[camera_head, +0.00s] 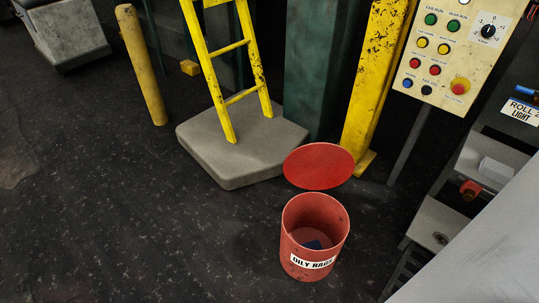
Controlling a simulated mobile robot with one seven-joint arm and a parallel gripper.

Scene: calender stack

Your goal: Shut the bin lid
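A red bin (293,262) labelled "OILY RAGS" stands upright on the dark floor, right of the picture's middle. Its mouth is uncovered, and a small dark blue thing (313,244) lies inside. The round red lid (318,165) is open, tilted up behind the bin's far rim. Any hinge between lid and bin cannot be made out. My gripper is not in view.
Behind the lid are a grey concrete plinth (215,160), a yellow ladder (222,75) and a yellow post (365,90). The floor left and in front is clear.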

